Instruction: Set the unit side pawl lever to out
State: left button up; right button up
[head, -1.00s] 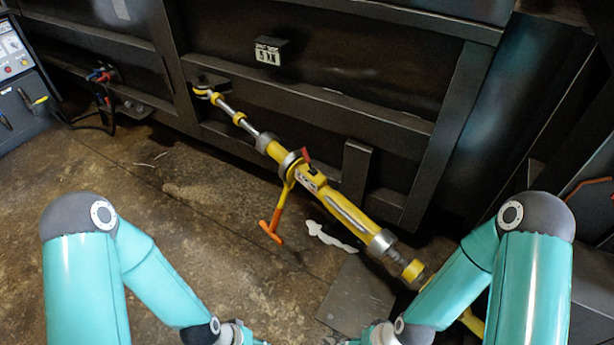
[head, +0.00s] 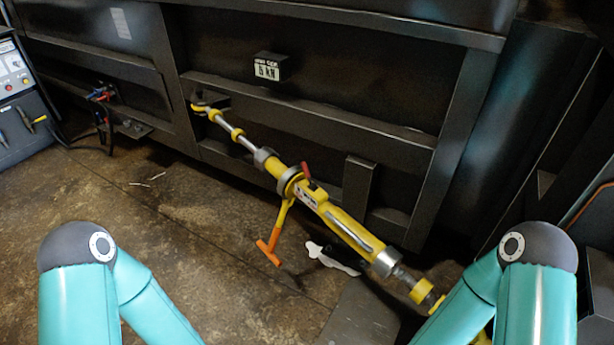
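A yellow ratchet unit (head: 335,220) with silver rods runs diagonally from a bracket on the dark container wall down to the lower right. A small red lever (head: 305,169) stands up from its middle, beside the collar; I take it for a pawl lever, and its exact setting cannot be told. A yellow handle with an orange T-grip (head: 269,251) hangs from the collar toward the floor. My two teal arms are at the lower left and lower right. Both grippers are below the picture's edge. The unit's lower end is partly hidden by my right arm.
The dark container wall (head: 330,105) with ribs stands behind the unit and carries a small "5 kN" sign (head: 269,68). A control cabinet (head: 18,90) and cables are at the far left. A grey floor plate (head: 362,318) lies below the unit.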

aim_at(312, 186)
jog(key=u, duration=0.3)
jog(key=i, duration=0.2)
jog(key=z, duration=2.5)
jog(key=k, duration=1.25)
jog(key=u, duration=1.05)
jog(key=i, duration=1.3)
jog(key=u, duration=0.2)
